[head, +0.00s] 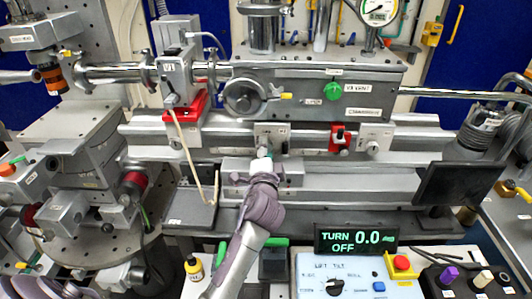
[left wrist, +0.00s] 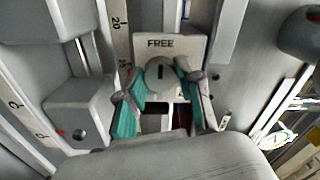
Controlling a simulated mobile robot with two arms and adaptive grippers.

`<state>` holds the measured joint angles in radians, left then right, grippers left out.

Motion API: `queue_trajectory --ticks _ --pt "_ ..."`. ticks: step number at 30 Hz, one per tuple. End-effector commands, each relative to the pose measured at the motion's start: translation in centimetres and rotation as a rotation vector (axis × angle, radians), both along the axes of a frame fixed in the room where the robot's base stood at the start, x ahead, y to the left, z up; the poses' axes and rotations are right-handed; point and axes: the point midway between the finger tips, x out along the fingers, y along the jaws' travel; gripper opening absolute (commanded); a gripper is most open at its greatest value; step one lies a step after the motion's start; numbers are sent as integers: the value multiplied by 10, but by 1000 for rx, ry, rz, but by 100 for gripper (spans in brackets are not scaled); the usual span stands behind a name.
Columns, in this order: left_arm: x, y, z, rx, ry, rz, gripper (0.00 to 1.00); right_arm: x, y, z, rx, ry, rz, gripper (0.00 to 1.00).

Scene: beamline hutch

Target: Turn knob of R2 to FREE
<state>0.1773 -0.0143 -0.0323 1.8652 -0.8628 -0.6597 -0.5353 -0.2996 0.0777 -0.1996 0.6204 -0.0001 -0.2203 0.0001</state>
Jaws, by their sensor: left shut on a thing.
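The round grey knob (left wrist: 161,78) sits on a pale plate marked FREE (left wrist: 161,43) in the left wrist view. Its short dark mark points up the picture, toward the word FREE. Another label at the plate's lower right is mostly hidden by a finger. My left gripper (left wrist: 160,100) is shut on the knob, with a teal-padded finger on each side. In the head view my left gripper (head: 264,160) reaches to the front of the rail, below the grey housing, and hides the knob. No R2 label is legible.
A grey handwheel (head: 244,97), a green knob (head: 333,91) and a red clamp (head: 343,137) are above and around the gripper. A display (head: 356,239) reads TURN 0.0, OFF. A dark monitor (head: 458,184) stands at the right. A grey block (left wrist: 80,110) lies close left of the fingers.

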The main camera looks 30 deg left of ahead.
Motion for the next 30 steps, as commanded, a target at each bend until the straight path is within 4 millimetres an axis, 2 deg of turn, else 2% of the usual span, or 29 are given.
queue_trajectory --ticks 17,18,19,30 --pt "0 0 -1 -31 -10 0 1 0 -3 -2 -3 0 1 40" --pt "0 0 -2 -31 -10 0 40 0 -3 -2 -3 0 2 40" --pt "0 0 -2 -31 -10 0 45 0 -3 -2 -3 0 2 40" --pt "-3 -2 -1 -28 -13 0 46 -1 -4 -2 -5 1 3 40"
